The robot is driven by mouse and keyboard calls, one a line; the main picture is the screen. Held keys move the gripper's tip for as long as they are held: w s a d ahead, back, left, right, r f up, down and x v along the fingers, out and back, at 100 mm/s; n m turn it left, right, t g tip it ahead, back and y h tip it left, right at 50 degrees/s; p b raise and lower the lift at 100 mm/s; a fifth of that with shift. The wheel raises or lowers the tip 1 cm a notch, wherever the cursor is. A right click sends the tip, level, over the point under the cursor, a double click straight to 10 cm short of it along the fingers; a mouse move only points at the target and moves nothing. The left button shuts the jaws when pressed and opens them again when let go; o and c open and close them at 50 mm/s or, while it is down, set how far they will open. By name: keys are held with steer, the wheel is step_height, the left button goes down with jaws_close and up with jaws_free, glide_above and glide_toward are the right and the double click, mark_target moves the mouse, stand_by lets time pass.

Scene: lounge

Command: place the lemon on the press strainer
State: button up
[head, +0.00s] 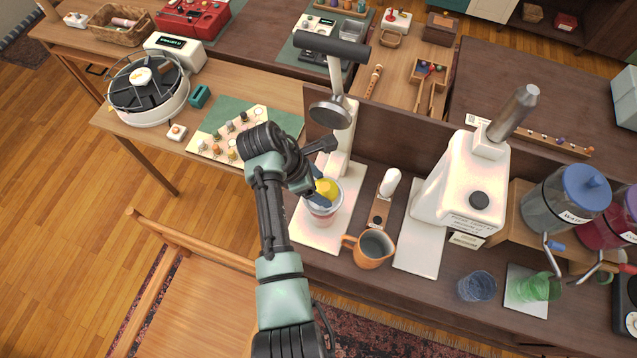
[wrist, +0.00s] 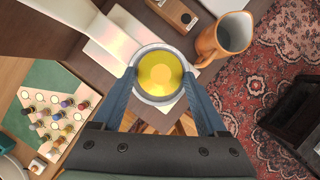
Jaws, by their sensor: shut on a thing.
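The yellow lemon (head: 326,187) is held in my gripper (head: 321,188) at the white press (head: 342,139). In the wrist view the lemon (wrist: 160,72) is a round yellow face between the two blue fingers of my gripper (wrist: 160,78). The pale ring of the press strainer (wrist: 147,50) shows around the lemon. In the head view the strainer (head: 323,213) is just below the lemon, over the white press base. The lemon lies over or inside the strainer's rim; I cannot tell whether it touches it. My fingers partly hide both.
A brown pitcher (head: 370,249) stands right of the press base. The press's dark round plate (head: 330,115) hangs above the lemon, with its lever (head: 333,48) raised. A large white machine (head: 467,185) stands farther right. A chair (head: 190,295) is at the front left.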

steer(key=shift+a+f, duration=0.1)
steer(key=shift+f, duration=0.65)
steer(key=shift+f, duration=0.1)
steer(key=shift+f, duration=0.15)
steer(key=shift+s+f+b, duration=0.35)
steer(key=shift+f, duration=0.05)
steer(key=o, duration=1.1)
steer(key=shift+c, duration=0.2)
steer(key=shift+o, duration=1.1)
steer(key=shift+f, duration=0.2)
steer(key=shift+r, duration=0.2)
steer(key=w+v, duration=0.1)
steer(key=v, duration=1.2)
steer(key=shift+r+b, duration=0.25)
steer(key=shift+b, duration=0.05)
